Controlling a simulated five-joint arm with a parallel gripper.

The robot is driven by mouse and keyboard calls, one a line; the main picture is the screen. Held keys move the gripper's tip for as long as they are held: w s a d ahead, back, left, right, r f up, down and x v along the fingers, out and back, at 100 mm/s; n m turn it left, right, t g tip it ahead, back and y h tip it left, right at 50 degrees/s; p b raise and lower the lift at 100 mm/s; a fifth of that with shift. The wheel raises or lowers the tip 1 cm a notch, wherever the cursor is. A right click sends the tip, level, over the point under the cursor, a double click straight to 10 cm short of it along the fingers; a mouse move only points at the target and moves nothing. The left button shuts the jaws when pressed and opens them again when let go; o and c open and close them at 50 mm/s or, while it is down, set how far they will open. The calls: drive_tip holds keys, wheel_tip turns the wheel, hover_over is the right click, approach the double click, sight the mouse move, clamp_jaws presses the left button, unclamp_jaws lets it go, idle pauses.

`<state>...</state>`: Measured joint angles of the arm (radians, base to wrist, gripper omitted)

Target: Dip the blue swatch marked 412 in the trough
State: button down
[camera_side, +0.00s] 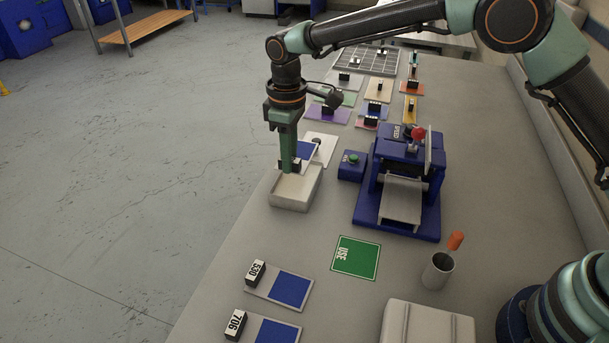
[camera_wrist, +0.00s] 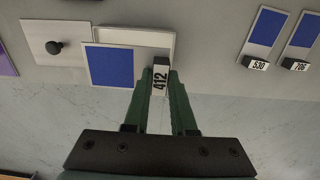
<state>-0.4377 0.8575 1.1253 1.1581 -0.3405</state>
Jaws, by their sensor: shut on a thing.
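My gripper (camera_side: 293,166) is shut on the black block marked 412 (camera_wrist: 160,78) at the end of a swatch. The swatch has a blue patch (camera_wrist: 112,67) on a white card and juts out to the left of the jaws in the wrist view. In the side view the blue patch (camera_side: 306,151) shows just behind the jaws. The white trough (camera_side: 294,193) is right below the gripper. In the wrist view the swatch overlaps part of the trough (camera_wrist: 160,38) and hides some of it. The swatch looks above the trough, apart from its floor.
A white plate with a dark knob (camera_wrist: 35,50) lies beside the trough. Blue swatches marked 530 (camera_side: 290,289) and 706 (camera_side: 275,332) lie near the front. A green USE card (camera_side: 355,258), a blue roller machine (camera_side: 430,205) and a cup (camera_side: 437,272) stand to the right.

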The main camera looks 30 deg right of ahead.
drive_tip(key=shift+f, duration=0.1)
idle(0.3)
drive_tip(key=shift+f, duration=4.3)
drive_tip(key=shift+a+r, duration=0.15)
drive_tip(key=shift+r, duration=0.25)
drive_tip(key=shift+r, duration=2.25)
drive_tip(key=shift+r, duration=0.1)
drive_tip(key=shift+r, duration=1.4)
drive_tip(key=shift+d, duration=0.25)
